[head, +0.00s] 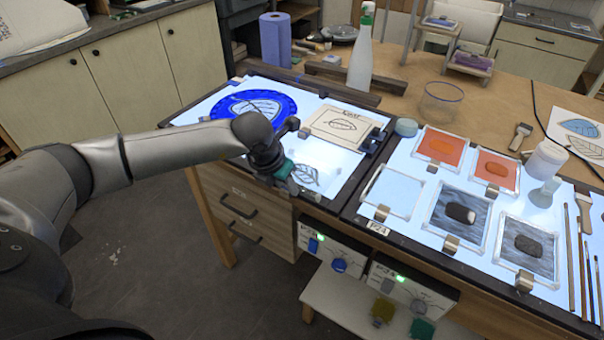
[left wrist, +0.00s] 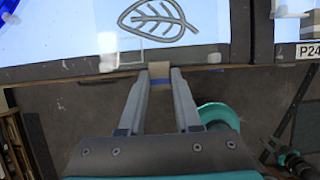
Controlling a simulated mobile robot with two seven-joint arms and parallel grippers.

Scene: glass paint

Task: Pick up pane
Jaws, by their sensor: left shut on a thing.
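A clear pane with a dark leaf outline (left wrist: 158,18) lies over the near part of the left light panel, its clear edges faint. In the head view its leaf (head: 305,174) shows just right of my gripper. My left gripper (head: 284,172) points down at the panel's near edge. In the left wrist view its two fingers (left wrist: 160,76) are shut on a small tan-grey tab at the pane's near edge. I cannot tell whether the pane touches the panel.
A blue ring-shaped plate (head: 286,102) and a leaf drawing card (head: 325,121) lie behind on the left panel. The right light panel (head: 408,240) holds several framed panes with metal tabs. A spray bottle (head: 361,60) and blue roll (head: 274,42) stand behind.

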